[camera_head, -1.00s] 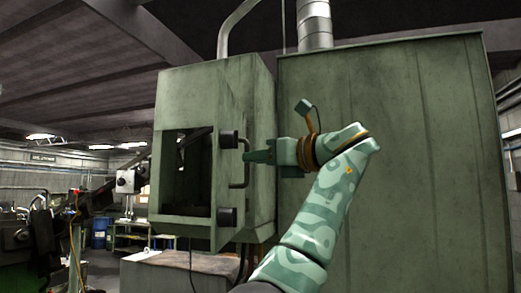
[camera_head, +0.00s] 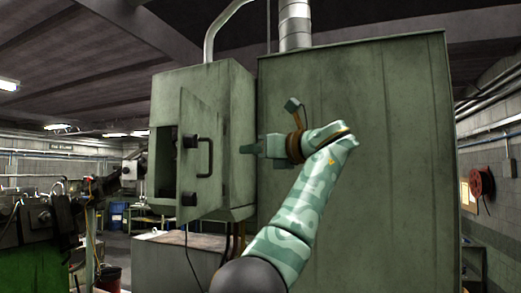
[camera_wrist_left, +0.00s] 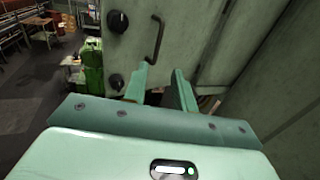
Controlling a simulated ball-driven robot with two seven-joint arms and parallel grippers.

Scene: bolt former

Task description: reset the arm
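My left arm (camera_head: 300,205), with a green camouflage pattern, rises from the bottom middle of the head view and bends left near its top. Its gripper (camera_head: 247,149) points left, in front of the green machine housing, to the right of the door handle (camera_head: 208,157) and apart from it. In the left wrist view the two fingers of the gripper (camera_wrist_left: 160,72) are apart with nothing between them. The handle (camera_wrist_left: 155,40) shows beyond the fingertips there. My right gripper is in neither view.
The machine door (camera_head: 201,130) stands partly open, with a dark interior (camera_head: 168,165) behind it. A large green cabinet (camera_head: 400,130) fills the middle right. A red hose reel (camera_head: 481,182) hangs on the right wall. Dark machinery (camera_head: 40,215) stands at left.

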